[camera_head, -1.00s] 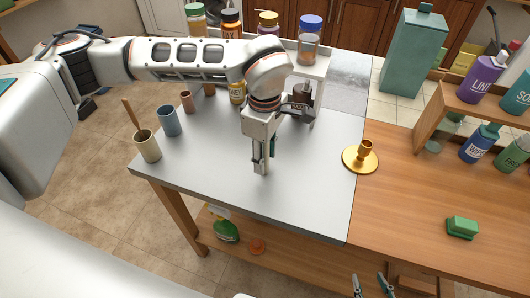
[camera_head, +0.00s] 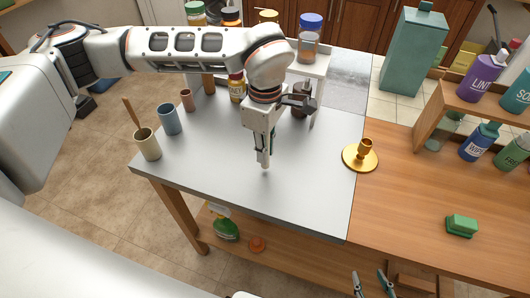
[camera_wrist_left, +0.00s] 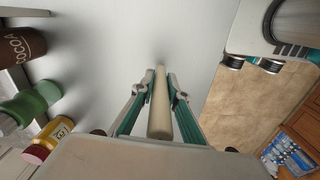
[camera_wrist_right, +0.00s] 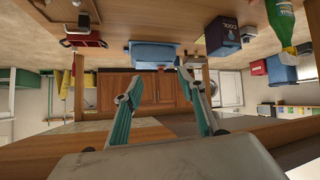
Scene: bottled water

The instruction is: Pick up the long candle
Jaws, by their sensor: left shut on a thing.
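The long candle is a pale cream stick (camera_wrist_left: 160,112), held upright between the fingers of my left gripper (camera_wrist_left: 158,84) in the left wrist view. In the head view my left gripper (camera_head: 263,155) points down over the front part of the grey tabletop, and the candle's lower tip (camera_head: 265,167) shows just below the fingers. I cannot tell whether the tip touches the table. My right gripper (camera_head: 371,284) is at the bottom edge of the head view, its fingers apart; they are also spread and empty in the right wrist view (camera_wrist_right: 160,82).
A gold candle holder (camera_head: 361,155) stands at the grey table's (camera_head: 220,175) right edge, beside the wooden counter (camera_head: 400,200). Cups (camera_head: 148,145) stand at the left and jars (camera_head: 237,88) at the back. A green sponge (camera_head: 461,226) lies on the counter.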

